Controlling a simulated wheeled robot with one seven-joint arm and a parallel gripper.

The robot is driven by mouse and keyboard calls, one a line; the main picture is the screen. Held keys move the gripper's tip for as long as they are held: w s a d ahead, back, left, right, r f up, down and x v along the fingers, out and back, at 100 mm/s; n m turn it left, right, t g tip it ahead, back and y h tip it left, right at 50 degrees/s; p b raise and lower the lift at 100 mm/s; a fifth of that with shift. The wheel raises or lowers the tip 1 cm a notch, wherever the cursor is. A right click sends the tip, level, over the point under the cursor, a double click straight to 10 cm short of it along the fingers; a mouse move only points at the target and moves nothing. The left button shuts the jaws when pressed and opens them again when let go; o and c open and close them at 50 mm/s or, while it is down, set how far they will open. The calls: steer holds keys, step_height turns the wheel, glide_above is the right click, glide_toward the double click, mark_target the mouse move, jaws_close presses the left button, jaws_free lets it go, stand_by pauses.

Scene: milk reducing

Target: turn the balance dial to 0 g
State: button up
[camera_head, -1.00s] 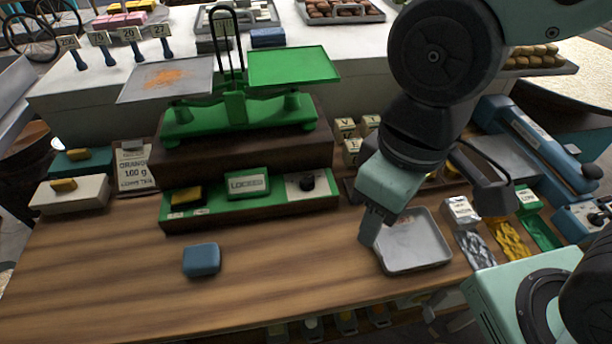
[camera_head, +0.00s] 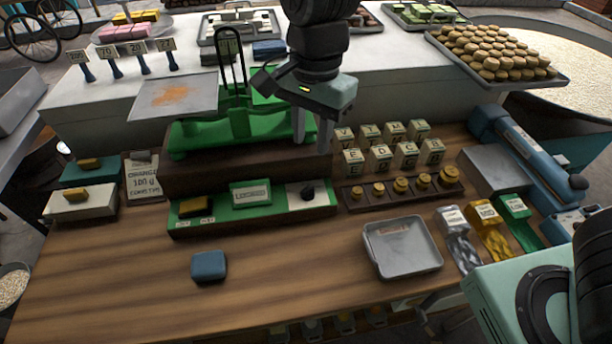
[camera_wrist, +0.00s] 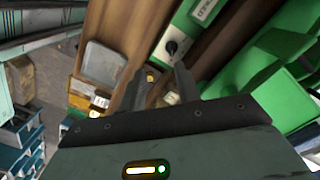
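A black dial knob (camera_head: 307,192) sits on the white plate at the right end of the green control strip (camera_head: 263,209), in front of the balance. The knob also shows in the wrist view (camera_wrist: 171,46); its setting is too small to read. The green balance (camera_head: 200,137) stands on a brown block, with orange powder on its grey left pan (camera_head: 177,96). My gripper (camera_head: 311,149) hangs above and behind the knob, its fingers pointing down. In the wrist view its fingers (camera_wrist: 161,68) are apart with nothing held. My gripper hides much of the balance's right side.
Lettered cubes (camera_head: 381,157) and a rack of brass weights (camera_head: 401,187) stand to the right. A grey tray (camera_head: 402,247) and a blue block (camera_head: 208,266) lie on the table, with clear wood between them.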

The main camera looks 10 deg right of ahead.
mark_target(306, 189)
steer(key=w+f+m+p, duration=0.1)
steer(key=f, duration=0.4)
steer(key=w+f+m, duration=0.1)
steer(key=f, duration=0.5)
steer(key=w+f+m+p, duration=0.1)
steer(key=f, duration=0.5)
steer(key=shift+a+p, duration=0.1)
steer(key=shift+p, duration=0.25)
steer(key=shift+r, duration=0.1)
jaws_close()
